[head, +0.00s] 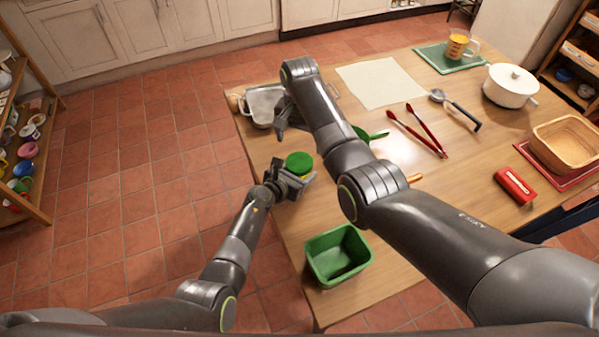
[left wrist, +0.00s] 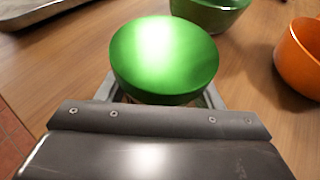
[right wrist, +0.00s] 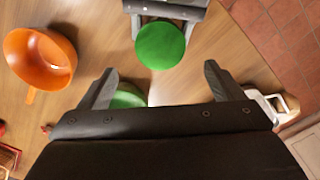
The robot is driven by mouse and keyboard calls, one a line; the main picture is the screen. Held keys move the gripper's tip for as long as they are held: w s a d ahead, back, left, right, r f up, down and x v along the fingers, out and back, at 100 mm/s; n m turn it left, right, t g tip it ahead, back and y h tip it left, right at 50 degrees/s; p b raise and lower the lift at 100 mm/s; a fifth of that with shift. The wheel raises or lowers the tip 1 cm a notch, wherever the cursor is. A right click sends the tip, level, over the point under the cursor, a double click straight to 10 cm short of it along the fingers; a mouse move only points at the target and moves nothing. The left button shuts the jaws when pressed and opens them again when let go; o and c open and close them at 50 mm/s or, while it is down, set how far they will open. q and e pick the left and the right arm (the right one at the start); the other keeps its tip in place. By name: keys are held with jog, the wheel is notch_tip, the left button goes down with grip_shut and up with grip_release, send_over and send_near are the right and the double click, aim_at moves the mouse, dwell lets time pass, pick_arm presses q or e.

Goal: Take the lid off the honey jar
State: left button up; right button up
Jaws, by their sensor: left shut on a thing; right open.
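The honey jar's round green lid (head: 299,162) is on top of the jar near the table's left edge. It also shows in the left wrist view (left wrist: 165,60) and the right wrist view (right wrist: 160,46). The jar's body is mostly hidden below the lid. My left gripper (head: 292,184) is shut around the jar under the lid. My right gripper (head: 282,118) is open and empty, beyond the jar in the head view. In the right wrist view its fingers (right wrist: 157,85) are spread, with the lid ahead of them and apart from them.
A green bowl (right wrist: 128,97) is below my right gripper; an orange bowl with handle (right wrist: 30,65) is beside it. A metal tray (head: 262,106) lies at the table's left corner. A green bin (head: 338,255) stands near the front edge. Red tongs (head: 418,132) and a white pot (head: 510,86) are further right.

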aim_at(299, 162)
pick_arm(q)
grip_shut()
pick_arm(e)
jog(key=m, duration=0.4)
jog(key=shift+f, duration=4)
jog(key=c, duration=1)
jog(key=n, duration=0.4)
jog(key=shift+n, duration=0.3)
jog(key=n, duration=0.5)
